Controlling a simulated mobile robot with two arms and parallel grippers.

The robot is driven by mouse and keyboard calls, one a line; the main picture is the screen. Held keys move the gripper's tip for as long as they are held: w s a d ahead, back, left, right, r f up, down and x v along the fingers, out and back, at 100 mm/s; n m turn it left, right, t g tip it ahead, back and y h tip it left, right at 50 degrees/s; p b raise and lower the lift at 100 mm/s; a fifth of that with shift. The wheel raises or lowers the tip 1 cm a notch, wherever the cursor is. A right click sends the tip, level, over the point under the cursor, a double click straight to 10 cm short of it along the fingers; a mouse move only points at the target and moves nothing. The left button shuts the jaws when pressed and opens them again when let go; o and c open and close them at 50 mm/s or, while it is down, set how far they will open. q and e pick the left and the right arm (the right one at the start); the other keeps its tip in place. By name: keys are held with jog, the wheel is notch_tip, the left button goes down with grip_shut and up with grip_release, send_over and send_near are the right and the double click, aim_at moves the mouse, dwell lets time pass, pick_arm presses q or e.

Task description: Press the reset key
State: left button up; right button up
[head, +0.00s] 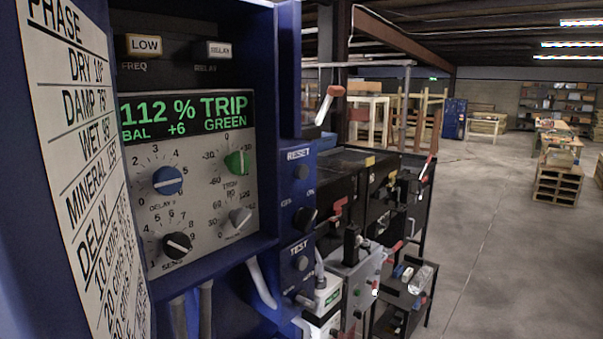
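The blue detector cabinet (195,267) stands close on the left. On its right side face, a round dark button (300,172) sits under the label RESET (298,155). Below it is a black knob (303,217) with small markings beside it. Lower still, another round dark button (302,263) sits under the label TEST (299,247). The display (187,117) reads 112 % TRIP, BAL +6, GREEN in green letters. Nothing touches the RESET button. Neither of my grippers shows in the head view.
The panel also has LOW (145,45) and RELAY (218,50) keys, a blue dial (167,180), a green dial (237,162) and other dials. A red-and-white lever (329,104) stands up behind the side face. Black machinery (350,163) lies beyond. The floor (500,240) at right is open.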

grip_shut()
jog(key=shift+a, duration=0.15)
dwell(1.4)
